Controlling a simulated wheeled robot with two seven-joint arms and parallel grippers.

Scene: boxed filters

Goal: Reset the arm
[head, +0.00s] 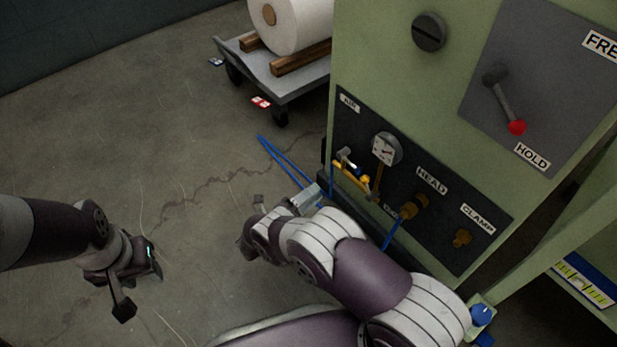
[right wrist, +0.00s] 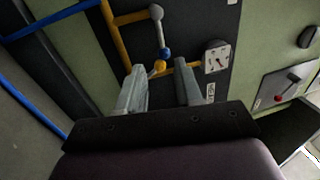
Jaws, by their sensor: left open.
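My left gripper (head: 137,280) hangs open and empty over the bare floor at the left of the head view. My right gripper (head: 284,200) is in front of the green machine's lower dark panel (head: 347,125). In the right wrist view its two grey fingers (right wrist: 160,92) stand apart with nothing clearly held between them. Beyond the fingertips are yellow pipework (right wrist: 125,30) and a small valve lever (right wrist: 160,32) with a grey end and a blue ball. They look apart from the fingers.
The green machine (head: 400,85) carries a gauge (head: 386,149), brass fittings (head: 462,238) and a red-knobbed lever (head: 503,100) near HOLD. Blue hoses (head: 283,160) lie by its base. A cart (head: 295,85) with a white roll (head: 300,22) stands behind. The floor at left is open.

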